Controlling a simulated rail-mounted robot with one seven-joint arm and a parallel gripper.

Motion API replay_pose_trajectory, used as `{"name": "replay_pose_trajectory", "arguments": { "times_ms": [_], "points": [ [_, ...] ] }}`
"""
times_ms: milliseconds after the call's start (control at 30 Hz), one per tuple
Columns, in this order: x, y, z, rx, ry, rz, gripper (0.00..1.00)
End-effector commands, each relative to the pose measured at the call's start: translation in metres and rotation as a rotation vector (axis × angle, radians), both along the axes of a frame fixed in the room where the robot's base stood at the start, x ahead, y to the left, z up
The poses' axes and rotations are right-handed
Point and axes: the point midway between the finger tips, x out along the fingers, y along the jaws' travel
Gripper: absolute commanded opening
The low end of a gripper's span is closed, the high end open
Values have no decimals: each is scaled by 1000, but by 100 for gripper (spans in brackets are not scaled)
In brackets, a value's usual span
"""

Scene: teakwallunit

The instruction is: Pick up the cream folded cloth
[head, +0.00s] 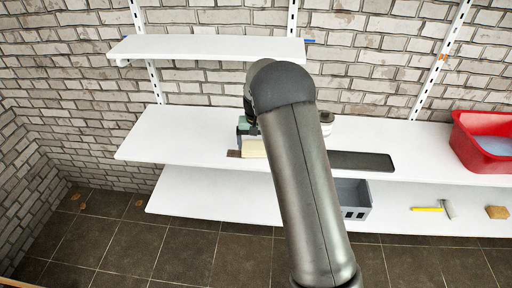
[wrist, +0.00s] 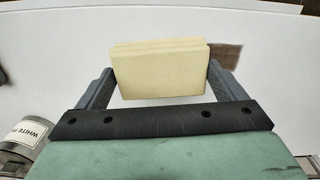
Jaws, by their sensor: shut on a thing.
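The cream folded cloth (wrist: 160,72) is a thick pale-yellow block between the two dark fingers of my gripper (wrist: 160,85) in the wrist view. Both fingers touch its sides, so my gripper is shut on it. In the head view the cloth (head: 253,148) shows beside my arm, at the middle white shelf (head: 185,140). My arm hides much of the gripper there. I cannot tell whether the cloth touches the shelf.
A can labelled white (wrist: 30,135) stands at the left in the wrist view. A dark flat board (head: 362,161) lies right of my arm. A red tub (head: 484,140) stands far right. A grey crate (head: 353,196), a yellow-handled hammer (head: 430,209) and a tan block (head: 497,212) are on the lower shelf.

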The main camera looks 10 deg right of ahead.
Motion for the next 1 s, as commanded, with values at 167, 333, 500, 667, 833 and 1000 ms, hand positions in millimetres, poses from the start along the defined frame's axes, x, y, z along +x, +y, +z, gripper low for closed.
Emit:
{"name": "replay_pose_trajectory", "arguments": {
  "times_ms": [167, 333, 500, 667, 833, 1000],
  "points": [
    [-19, -5, 35, 1, -6, -1, 68],
    [-53, -13, 76, 1, -7, -1, 68],
    [-96, -23, 91, 1, -3, -1, 68],
    [-120, -30, 103, -1, -4, 0, 68],
    [-133, -33, 109, 0, -2, 0, 68],
    [-136, -34, 111, 0, -1, 0, 68]
  ]
}}
